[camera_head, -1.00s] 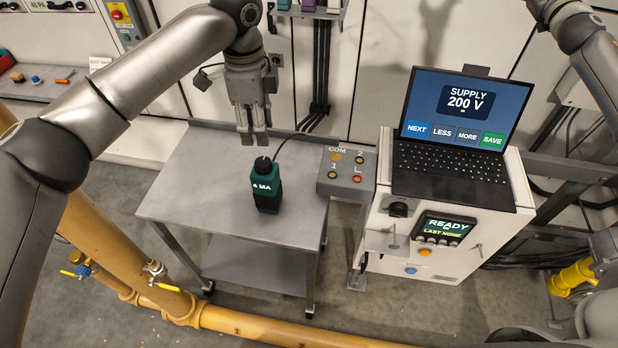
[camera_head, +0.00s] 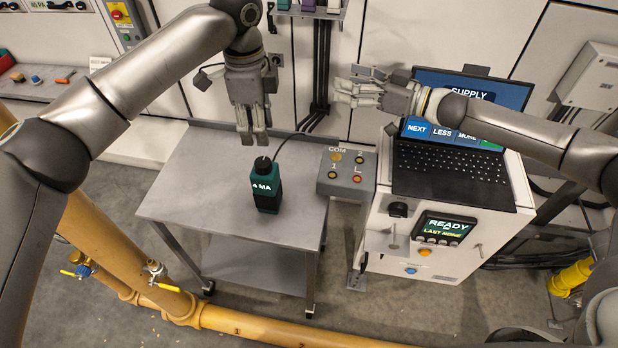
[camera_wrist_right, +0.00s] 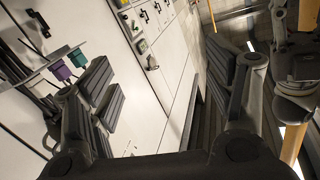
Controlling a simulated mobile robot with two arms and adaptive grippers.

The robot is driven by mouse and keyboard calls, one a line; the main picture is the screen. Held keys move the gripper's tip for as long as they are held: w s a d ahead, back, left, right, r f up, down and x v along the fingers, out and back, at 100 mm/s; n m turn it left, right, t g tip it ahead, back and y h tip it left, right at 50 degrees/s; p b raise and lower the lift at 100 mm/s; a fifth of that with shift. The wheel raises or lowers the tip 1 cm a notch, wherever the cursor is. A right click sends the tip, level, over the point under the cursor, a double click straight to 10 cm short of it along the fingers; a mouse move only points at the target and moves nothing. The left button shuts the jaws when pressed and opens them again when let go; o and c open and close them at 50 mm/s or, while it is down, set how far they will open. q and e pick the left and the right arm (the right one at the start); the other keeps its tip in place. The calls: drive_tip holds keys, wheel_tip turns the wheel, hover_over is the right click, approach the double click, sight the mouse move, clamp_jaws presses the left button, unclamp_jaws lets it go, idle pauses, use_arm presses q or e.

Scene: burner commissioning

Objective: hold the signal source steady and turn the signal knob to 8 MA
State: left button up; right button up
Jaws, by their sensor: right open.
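The signal source (camera_head: 266,191) is a dark teal and black box reading 4 MA, standing on the grey cart. Its black signal knob (camera_head: 262,164) is on top, with a cable behind. My left gripper (camera_head: 253,140) points down just above and behind the knob, apart from it. Its fingers look a little apart, with nothing between them. My right gripper (camera_head: 343,92) is open and empty, pointing left, high in front of the laptop and well away from the signal source. Its spread fingers also show in the right wrist view (camera_wrist_right: 170,100), without the source.
The cart top (camera_head: 190,185) is mostly clear. A grey terminal box (camera_head: 345,188) marked COM, 1, 2 and L sits at its right. Beyond it are the laptop (camera_head: 440,170), partly hidden by my right arm, and a white cabinet showing READY (camera_head: 447,229). Yellow pipes (camera_head: 250,325) run in front.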

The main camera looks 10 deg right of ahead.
drive_tip(key=s+a+f+n+g, duration=0.2)
drive_tip(key=s+a+f+g, duration=0.1)
drive_tip(key=s+a+f, duration=0.4)
drive_tip(key=n+g, duration=0.3)
drive_tip(key=n, duration=0.1)
approach(277, 181)
drive_tip(key=a+f, duration=0.1)
drive_tip(key=a, duration=0.2)
drive_tip(key=shift+m+t, duration=0.3)
drive_tip(key=shift+t, duration=0.1)
drive_tip(key=x, duration=1)
drive_tip(key=shift+w+d+f, duration=0.1)
drive_tip(key=shift+w+d, duration=0.1)
drive_tip(key=shift+w, duration=0.15)
